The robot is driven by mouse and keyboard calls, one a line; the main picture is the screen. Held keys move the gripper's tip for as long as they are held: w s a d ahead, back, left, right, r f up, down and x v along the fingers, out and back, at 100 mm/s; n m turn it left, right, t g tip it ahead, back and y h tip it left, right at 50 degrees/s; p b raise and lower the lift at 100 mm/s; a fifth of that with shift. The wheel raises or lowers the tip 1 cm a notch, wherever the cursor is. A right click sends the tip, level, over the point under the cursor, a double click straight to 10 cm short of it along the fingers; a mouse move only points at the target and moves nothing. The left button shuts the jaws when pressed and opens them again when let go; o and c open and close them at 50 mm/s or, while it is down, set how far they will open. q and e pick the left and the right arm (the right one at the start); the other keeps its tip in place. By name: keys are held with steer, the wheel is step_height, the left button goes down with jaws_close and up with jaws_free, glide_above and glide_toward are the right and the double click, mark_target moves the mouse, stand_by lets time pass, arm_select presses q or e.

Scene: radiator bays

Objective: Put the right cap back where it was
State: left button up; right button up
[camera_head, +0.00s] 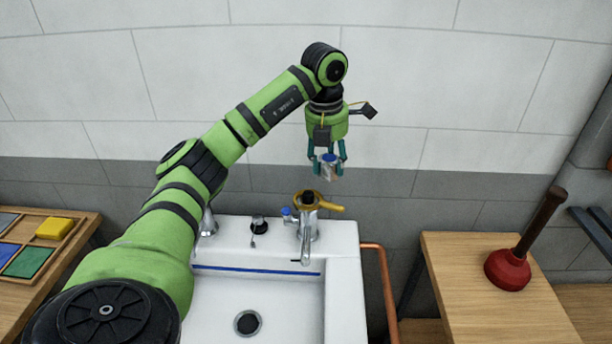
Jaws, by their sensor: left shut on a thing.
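My left gripper (328,169) points down and is shut on a small silver-white cap with a blue mark (328,160). It holds the cap in the air above the right tap (308,232), clear of it. That tap stands upright on the back ledge of the white sink (342,240). A dark top shows on its body, with a yellow-orange ring and handle (325,206) around it and a small blue part at its left. The left tap (208,223) is partly hidden behind my left arm. My right gripper is not in view.
A black-topped fitting (258,224) stands between the taps. A copper pipe (385,285) runs beside the sink. At right, a red plunger (508,270) stands on a wooden table (465,285). At left, a wooden tray (75,235) holds a yellow block (54,228) and coloured squares.

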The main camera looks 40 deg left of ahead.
arm_select(q)
steer(key=p, duration=0.1)
glide_above(309, 193)
steer(key=f, duration=0.2)
steer(key=shift+s+f, duration=0.3)
steer(key=shift+f, duration=0.05)
step_height(309, 193, down, 4)
steer(key=shift+r+p, duration=0.1)
steer(key=shift+p, duration=0.6)
steer(key=shift+f, duration=0.2)
steer(key=shift+f, duration=0.1)
steer(key=shift+f+b, duration=0.4)
steer(key=shift+f, duration=0.1)
steer(key=o, duration=1.3)
